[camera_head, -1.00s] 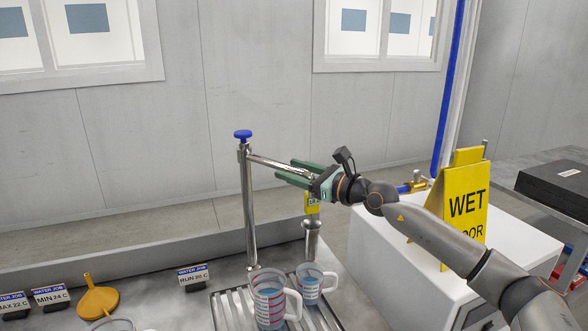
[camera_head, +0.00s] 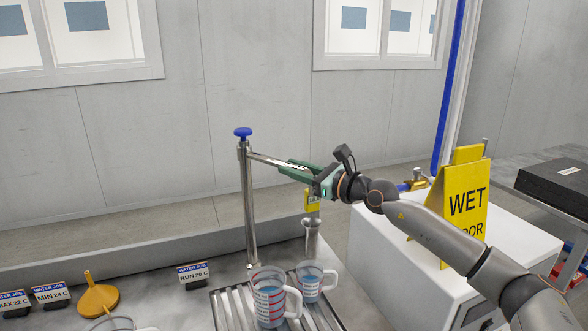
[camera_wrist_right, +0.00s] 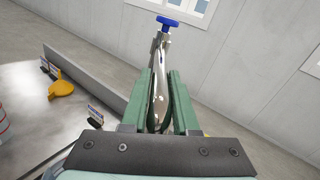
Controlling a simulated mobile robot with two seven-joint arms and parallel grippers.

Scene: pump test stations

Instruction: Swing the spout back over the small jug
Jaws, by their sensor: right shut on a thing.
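The metal spout (camera_head: 266,159) reaches right from the top of an upright post with a blue knob (camera_head: 242,133). My right gripper (camera_head: 287,168) is shut on the spout arm. In the right wrist view the spout (camera_wrist_right: 159,88) lies between the green fingers, with the blue knob (camera_wrist_right: 168,22) beyond. The spout's outer end is hidden behind my gripper. The small jug (camera_head: 311,284) stands on the drain grate, below my gripper and slightly right. A larger jug (camera_head: 267,299) with blue contents stands left of it. My left gripper is not in view.
A flared metal piece (camera_head: 311,240) and a yellow tag (camera_head: 312,200) show below my wrist, behind the small jug. A yellow wet-floor sign (camera_head: 466,205) stands on the white box at right. An orange funnel (camera_head: 97,299) and small label signs are at left.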

